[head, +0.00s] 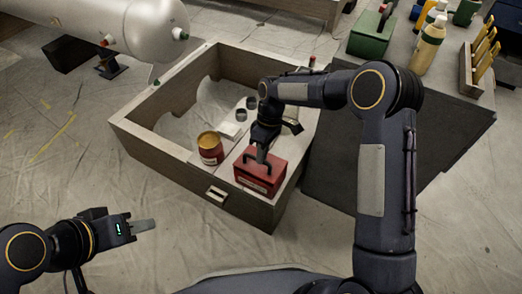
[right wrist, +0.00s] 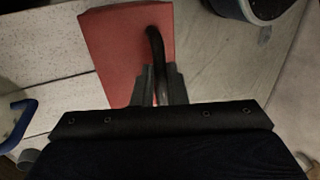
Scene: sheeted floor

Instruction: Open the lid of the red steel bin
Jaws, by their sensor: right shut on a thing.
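The red steel bin (head: 258,178) stands inside a wooden crate, near its front right corner, and its lid looks closed. A dark curved handle (head: 262,157) sits on its top. My right gripper (head: 262,152) reaches down over the bin and is shut on this handle. In the right wrist view, the fingers (right wrist: 152,88) close on the dark handle (right wrist: 155,48), with the red lid (right wrist: 115,45) beyond it.
The wooden crate (head: 150,146) has raised walls around the bin. A red can with a yellow rim (head: 210,149) stands left of the bin, with small dark cups (head: 241,114) behind. A white tank (head: 140,22) is at the back left. Bottles (head: 428,45) stand at the right. The left floor is clear.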

